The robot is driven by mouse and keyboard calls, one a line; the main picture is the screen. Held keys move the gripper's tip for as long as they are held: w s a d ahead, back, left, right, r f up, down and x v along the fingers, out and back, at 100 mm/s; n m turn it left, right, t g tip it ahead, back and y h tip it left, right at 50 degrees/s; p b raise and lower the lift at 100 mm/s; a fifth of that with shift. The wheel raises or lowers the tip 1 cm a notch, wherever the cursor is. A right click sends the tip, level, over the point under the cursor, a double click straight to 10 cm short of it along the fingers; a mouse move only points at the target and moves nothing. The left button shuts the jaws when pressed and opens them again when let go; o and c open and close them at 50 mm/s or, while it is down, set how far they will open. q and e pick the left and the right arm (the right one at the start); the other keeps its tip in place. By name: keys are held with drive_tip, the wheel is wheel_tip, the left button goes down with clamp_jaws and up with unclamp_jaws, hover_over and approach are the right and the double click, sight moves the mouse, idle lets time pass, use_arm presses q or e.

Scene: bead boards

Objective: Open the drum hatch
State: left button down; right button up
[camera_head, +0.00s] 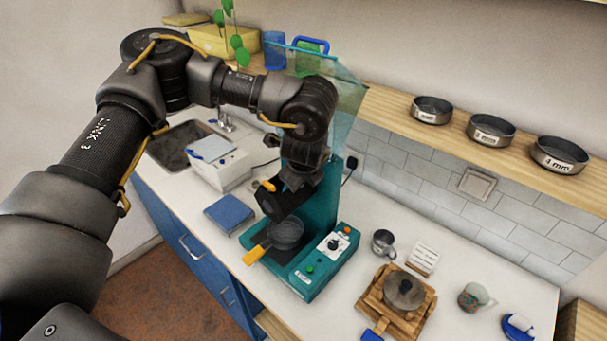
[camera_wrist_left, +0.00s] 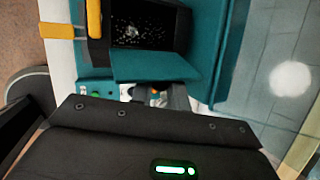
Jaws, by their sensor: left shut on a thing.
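A teal machine (camera_head: 320,262) stands on the counter with a dark drum (camera_head: 272,207) at its front; an orange handle (camera_head: 268,185) is on the drum. In the left wrist view the drum's dark opening (camera_wrist_left: 140,22) shows pale specks inside. A teal flap (camera_wrist_left: 155,67), seemingly the drum hatch, lies along the opening's near edge. My left gripper (camera_head: 298,180) is at the drum's top. In the left wrist view its fingers (camera_wrist_left: 157,94) are shut at the flap's edge; the exact grip is partly hidden. My right gripper is not in view.
A round pan (camera_head: 287,234) with an orange grip (camera_head: 255,254) sits below the drum. A metal cup (camera_head: 384,243) and a wooden stand (camera_head: 378,300) are to the right. A white box (camera_head: 222,168) and blue item (camera_head: 228,212) are left. A shelf (camera_head: 393,105) runs behind.

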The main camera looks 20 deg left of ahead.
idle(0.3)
use_arm(q)
drive_tip(key=c, duration=1.4)
unclamp_jaws()
drive_tip(key=shift+c, duration=0.2)
drive_tip(key=b+v, duration=0.4)
drive_tip(key=v, duration=0.6)
drive_tip(key=shift+r, duration=0.35)
drive_tip(key=shift+s+d, duration=0.15)
